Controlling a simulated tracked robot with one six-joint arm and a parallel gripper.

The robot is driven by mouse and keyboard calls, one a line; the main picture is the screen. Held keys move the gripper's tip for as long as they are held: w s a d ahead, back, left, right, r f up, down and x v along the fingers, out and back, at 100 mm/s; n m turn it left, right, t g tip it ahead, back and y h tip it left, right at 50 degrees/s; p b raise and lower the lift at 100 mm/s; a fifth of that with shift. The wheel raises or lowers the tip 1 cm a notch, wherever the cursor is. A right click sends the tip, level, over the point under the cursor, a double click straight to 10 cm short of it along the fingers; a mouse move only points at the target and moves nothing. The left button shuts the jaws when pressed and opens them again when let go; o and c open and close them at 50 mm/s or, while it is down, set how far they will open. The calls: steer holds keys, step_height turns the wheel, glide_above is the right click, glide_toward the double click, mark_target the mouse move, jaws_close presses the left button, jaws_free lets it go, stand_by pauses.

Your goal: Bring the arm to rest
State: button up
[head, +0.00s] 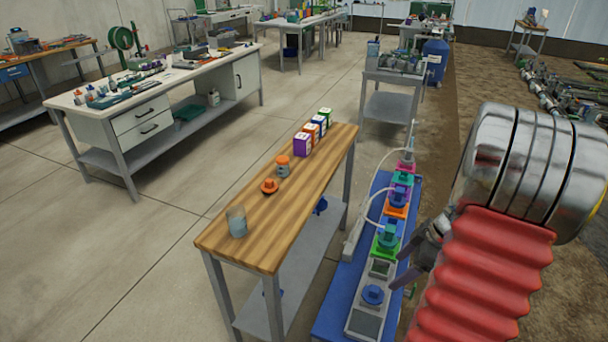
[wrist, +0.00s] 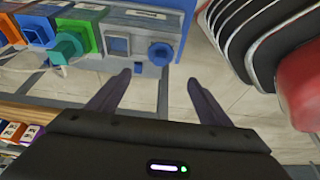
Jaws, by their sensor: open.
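My gripper (head: 405,275) is at the right of the head view, beside the blue skid (head: 333,308) with its row of coloured fittings. In the wrist view my gripper (wrist: 158,85) has its two dark fingers spread apart with nothing between them. Pale floor shows between the fingertips. My red ribbed arm sleeve and silver wrist fill the right of the head view.
A wooden-topped bench (head: 262,218) left of the skid holds a glass beaker (head: 237,221), an orange cap (head: 269,186), an orange-lidded jar (head: 283,166) and several coloured boxes (head: 303,146). A white workbench (head: 100,100) stands further left. The concrete floor (head: 160,240) between them is clear.

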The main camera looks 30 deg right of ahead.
steer(key=s+a+r+m+h, duration=0.1)
steer(key=a+r+m, duration=0.1)
steer(key=a+r, duration=0.5)
steer(key=a+r+m+t+h, duration=0.1)
steer(key=a+r+m, duration=0.2)
steer(key=a+r, duration=0.4)
steer(key=s+a+r+m+t, duration=0.1)
steer(key=a+r, duration=0.6)
steer(key=a, duration=1.3)
steer(key=shift+s+a+r+m+h, duration=0.2)
steer(key=shift+s+a+m+h, duration=0.15)
steer(key=shift+m, duration=0.55)
